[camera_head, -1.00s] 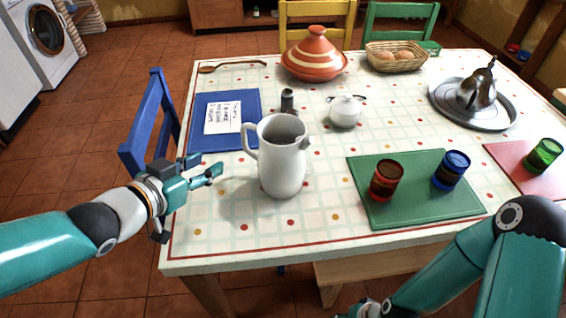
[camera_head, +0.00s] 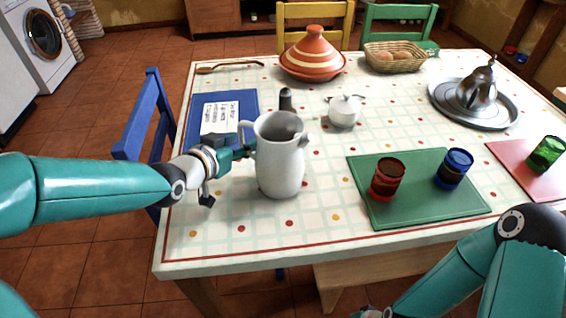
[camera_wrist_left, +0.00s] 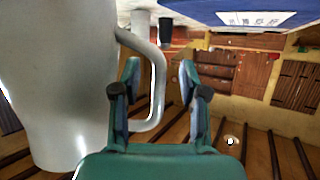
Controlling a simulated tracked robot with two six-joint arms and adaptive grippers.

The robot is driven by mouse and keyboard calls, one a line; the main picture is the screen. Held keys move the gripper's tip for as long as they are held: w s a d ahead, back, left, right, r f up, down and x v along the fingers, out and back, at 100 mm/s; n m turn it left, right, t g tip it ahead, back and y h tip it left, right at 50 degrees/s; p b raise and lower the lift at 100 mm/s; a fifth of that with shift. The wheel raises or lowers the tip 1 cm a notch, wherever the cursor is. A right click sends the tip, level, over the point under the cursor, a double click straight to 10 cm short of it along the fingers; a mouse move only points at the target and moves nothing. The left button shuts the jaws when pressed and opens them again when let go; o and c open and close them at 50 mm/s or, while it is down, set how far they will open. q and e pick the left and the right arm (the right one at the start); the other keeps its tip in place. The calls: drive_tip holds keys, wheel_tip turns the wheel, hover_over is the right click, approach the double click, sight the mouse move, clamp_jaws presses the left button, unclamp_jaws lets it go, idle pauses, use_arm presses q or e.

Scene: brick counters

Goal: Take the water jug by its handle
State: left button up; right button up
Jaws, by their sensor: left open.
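The white water jug (camera_head: 282,165) stands upright near the front left of the table. Its handle (camera_head: 243,135) is on its left side, facing my left gripper (camera_head: 245,152). That gripper is open at the handle, and its fingertips are partly hidden beside the jug in the head view. In the left wrist view the jug (camera_wrist_left: 55,80) fills the left side, and its handle (camera_wrist_left: 158,90) shows between the two spread fingers of the gripper (camera_wrist_left: 159,75). My right gripper (camera_head: 372,313) is only partly in view at the bottom edge.
A blue mat (camera_head: 243,100) with a white card (camera_head: 220,117) lies behind the left gripper. A dark shaker (camera_head: 285,100) and white sugar bowl (camera_head: 343,112) stand behind the jug. A green mat (camera_head: 415,215) with red (camera_head: 387,180) and blue (camera_head: 455,168) cups lies to the right.

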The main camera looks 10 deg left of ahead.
use_arm(q)
drive_tip(key=shift+w+d+f, duration=0.2)
drive_tip(key=shift+w+f, duration=0.1)
drive_tip(key=shift+w, duration=0.35)
clamp_jaws()
drive_tip(key=shift+r, duration=0.2)
